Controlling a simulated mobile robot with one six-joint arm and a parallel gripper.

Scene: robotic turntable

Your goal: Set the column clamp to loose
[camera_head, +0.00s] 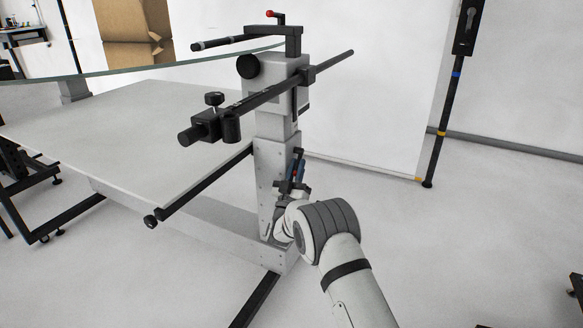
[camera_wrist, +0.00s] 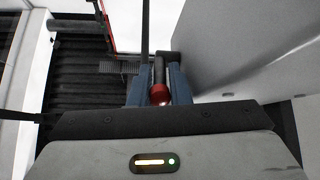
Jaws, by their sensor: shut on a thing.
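The grey column (camera_head: 276,185) stands at the corner of the table. The column clamp's lever is on its right side; in the wrist view it is a dark lever with a red tip (camera_wrist: 160,93). My gripper (camera_head: 297,172) is beside the column, low on its right face. Its blue fingers (camera_wrist: 159,88) are on both sides of the lever, shut on it near the red end. In the head view my wrist partly hides the lever, and its exact setting is hard to tell.
Above are a black horizontal bar (camera_head: 270,92) with a small clamp block (camera_head: 207,124), and a glass disc (camera_head: 150,68). A pale table (camera_head: 130,130) extends left. A black pole (camera_head: 444,120) stands at the right. The floor between is clear.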

